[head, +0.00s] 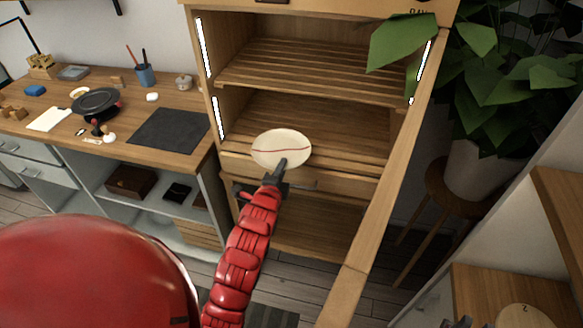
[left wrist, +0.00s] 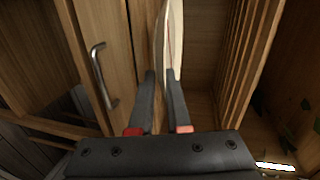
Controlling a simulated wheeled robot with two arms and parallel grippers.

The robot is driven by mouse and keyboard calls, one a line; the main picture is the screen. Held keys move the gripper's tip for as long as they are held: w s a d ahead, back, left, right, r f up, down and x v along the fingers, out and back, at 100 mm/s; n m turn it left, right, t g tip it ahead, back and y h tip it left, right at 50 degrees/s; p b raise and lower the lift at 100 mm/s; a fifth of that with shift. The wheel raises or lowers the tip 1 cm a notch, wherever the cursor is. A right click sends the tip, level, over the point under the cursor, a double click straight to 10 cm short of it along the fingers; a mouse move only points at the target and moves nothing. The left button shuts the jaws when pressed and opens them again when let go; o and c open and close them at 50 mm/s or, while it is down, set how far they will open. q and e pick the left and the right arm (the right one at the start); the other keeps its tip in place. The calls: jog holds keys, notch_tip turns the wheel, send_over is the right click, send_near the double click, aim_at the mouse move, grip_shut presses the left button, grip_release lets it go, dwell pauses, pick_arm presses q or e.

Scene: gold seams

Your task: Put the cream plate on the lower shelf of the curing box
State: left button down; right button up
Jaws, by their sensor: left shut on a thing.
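The cream plate (head: 282,148) has a thin reddish seam across its face. My left gripper (head: 277,172) is shut on the plate's near edge and holds it at the front of the curing box (head: 208,105). The plate appears in front of the lower shelf (head: 345,140), partly covering its front edge; I cannot tell whether they touch. In the left wrist view the plate (left wrist: 176,35) stands nearly edge-on at the fingers (left wrist: 160,76). The slatted upper shelf (head: 310,72) is above it. I cannot make out my right gripper.
Green leaves (head: 405,42) overhang the box's upper right. A potted plant stands on a stool (head: 440,190) to the right. A wooden door or panel (head: 385,190) slants along the right front. The workbench (head: 60,85) at left carries small tools and a black mat (head: 172,128).

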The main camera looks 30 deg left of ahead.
aim_at(290, 158)
pick_arm(q)
jog(key=w+p, duration=0.1)
jog(key=w, duration=0.4)
jog(key=shift+a, duration=0.1)
jog(key=shift+w+f, duration=0.15)
jog(key=shift+w, duration=0.15)
jog(key=shift+f+p, duration=0.7)
jog(key=shift+f, duration=1.1)
jog(key=shift+f, duration=0.15)
jog(key=c, duration=0.9)
grip_release()
